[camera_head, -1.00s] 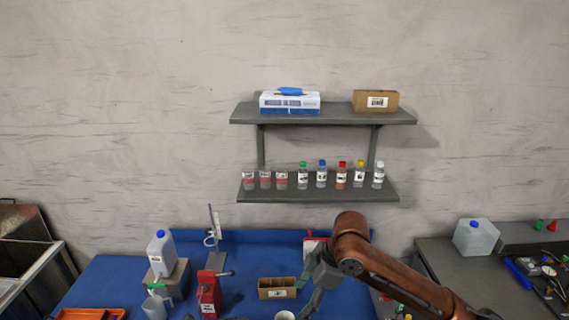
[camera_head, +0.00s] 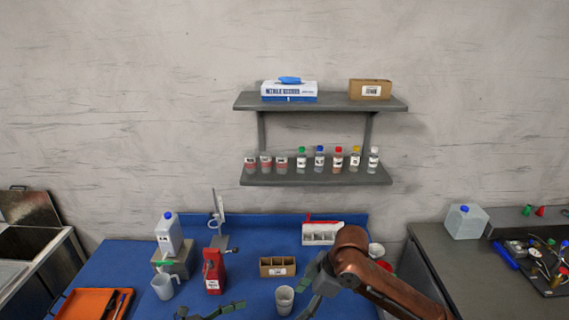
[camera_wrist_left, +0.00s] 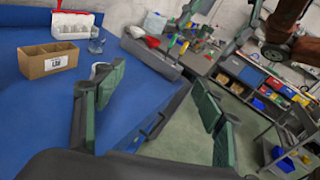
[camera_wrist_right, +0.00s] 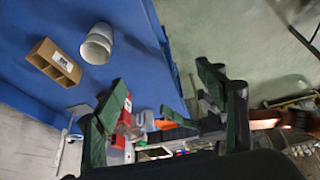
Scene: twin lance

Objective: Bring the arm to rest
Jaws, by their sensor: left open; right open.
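My left gripper (camera_head: 210,312) shows at the bottom edge of the head view, low over the front of the blue bench. Its green fingers are apart with nothing between them, also in the left wrist view (camera_wrist_left: 160,82). My right arm, copper coloured, comes in from the lower right with its elbow bent up. My right gripper (camera_head: 312,286) is open just right of a white cup (camera_head: 284,300). In the right wrist view my right gripper (camera_wrist_right: 160,88) is empty, its fingers wide apart.
The blue bench (camera_head: 130,262) carries a cardboard box (camera_head: 277,267), a red device (camera_head: 214,271), a jug (camera_head: 163,286), an orange tray (camera_head: 80,304) and a white divided holder (camera_head: 321,233). A wall shelf (camera_head: 317,176) holds several bottles. A grey counter (camera_head: 447,262) stands right.

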